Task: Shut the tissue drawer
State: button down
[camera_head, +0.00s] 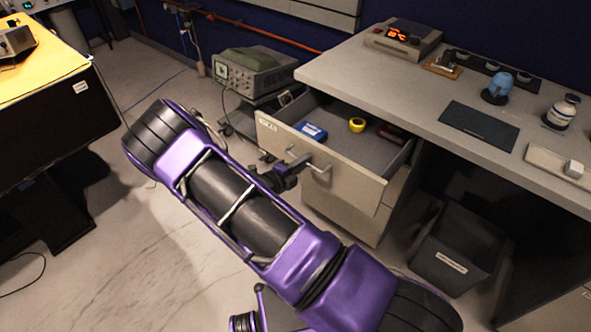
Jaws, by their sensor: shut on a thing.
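The drawer (345,172) is pulled well out from under the grey worktop. It is pale, with a small label at the upper left of its front that is too small to read. A metal bar handle (321,173) sits on its front. My gripper (299,166) is at the left part of this handle and shut on it. My purple arm reaches across the picture and hides part of the floor. In the drawer lie a blue box (311,131), a yellow ring-shaped thing (357,125) and a dark red thing (390,134).
The worktop (345,70) carries a device with a red display (402,38), a dark mat (480,125) and bottles. A dark bin (457,255) stands under it. An oscilloscope (253,70) stands left of the drawer. A yellow-topped bench (38,70) is at far left. Floor between is clear.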

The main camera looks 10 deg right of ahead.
aim_at(312, 148)
jog(key=r+x, duration=0.1)
jog(key=x, duration=0.4)
jog(key=r+b+x, duration=0.1)
jog(key=x, duration=0.5)
jog(key=r+b+x, duration=0.1)
jog(key=x, duration=0.5)
jog(key=shift+w+d+r, duration=0.3)
jog(key=c, duration=1.2)
grip_release()
jog(key=p+v, duration=0.1)
jog(key=v, duration=1.6)
jog(key=shift+s+a, duration=0.2)
jog(key=shift+w+r, duration=0.1)
